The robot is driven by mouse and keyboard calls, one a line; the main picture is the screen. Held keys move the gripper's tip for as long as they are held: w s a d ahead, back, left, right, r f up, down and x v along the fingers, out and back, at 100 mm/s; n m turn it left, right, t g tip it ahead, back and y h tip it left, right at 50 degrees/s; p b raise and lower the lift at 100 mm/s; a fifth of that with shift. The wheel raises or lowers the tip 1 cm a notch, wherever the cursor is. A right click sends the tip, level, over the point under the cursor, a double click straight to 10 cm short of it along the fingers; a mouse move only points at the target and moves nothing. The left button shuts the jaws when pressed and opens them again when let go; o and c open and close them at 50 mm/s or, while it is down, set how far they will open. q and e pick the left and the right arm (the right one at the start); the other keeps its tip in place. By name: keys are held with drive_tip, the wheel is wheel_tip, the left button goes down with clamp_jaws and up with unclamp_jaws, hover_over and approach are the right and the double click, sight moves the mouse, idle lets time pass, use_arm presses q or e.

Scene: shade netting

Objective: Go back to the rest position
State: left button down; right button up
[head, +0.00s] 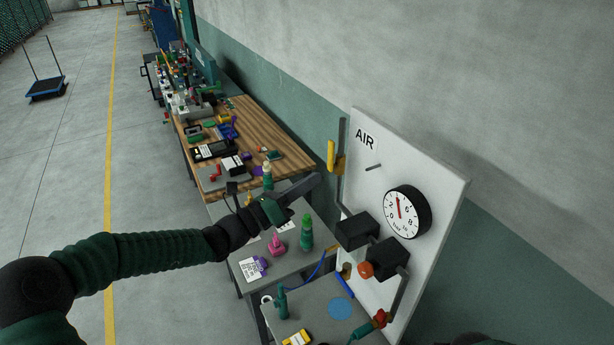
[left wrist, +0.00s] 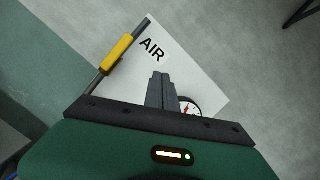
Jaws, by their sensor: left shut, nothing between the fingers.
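My left gripper (head: 308,187) reaches in from the left in the head view, above the grey bench top and a little left of the white AIR board (head: 362,170). Its fingers (left wrist: 161,90) are shut and empty in the left wrist view, with the AIR board (left wrist: 205,90) behind them. The yellow handle (head: 331,156) on the board's pipe is near the fingertips in the head view; it also shows in the left wrist view (left wrist: 117,54). I cannot tell the exact gap between them. My right gripper is not in view.
The board carries a round gauge (head: 407,212), black blocks and an orange knob (head: 366,269). Below the arm stand a green bottle (head: 307,232) and a pink item (head: 277,245). A wooden bench (head: 262,128) with many items lies beyond. The floor at left (head: 60,150) is open.

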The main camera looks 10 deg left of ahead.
use_arm(q)
drive_tip(key=s+d+f+m+g+b, duration=0.2)
drive_tip(key=s+d+f+m+g, duration=0.15)
drive_tip(key=f, duration=0.35)
drive_tip(key=s+d+f+m+g+b, duration=0.1)
drive_tip(key=s+d+f+m+g, duration=0.3)
drive_tip(key=f, duration=0.4)
drive_tip(key=s+a+f+m+g+y+b, duration=0.3)
drive_tip(key=s+f+m+g+y, duration=0.15)
drive_tip(key=s+f+m, duration=0.6)
drive_tip(key=s+a+f+m+y+b, duration=0.3)
drive_tip(key=s+a+f+m+y, duration=0.2)
drive_tip(key=a+m, duration=0.2)
drive_tip(key=s+a+f+m+y+b, duration=0.3)
drive_tip(key=s+a+f+m+y, duration=0.2)
drive_tip(key=a, duration=0.4)
drive_tip(key=shift+s+a+f+m+t+b, duration=0.35)
drive_tip(key=shift+s+f+m, duration=0.35)
drive_tip(key=shift+m, duration=0.7)
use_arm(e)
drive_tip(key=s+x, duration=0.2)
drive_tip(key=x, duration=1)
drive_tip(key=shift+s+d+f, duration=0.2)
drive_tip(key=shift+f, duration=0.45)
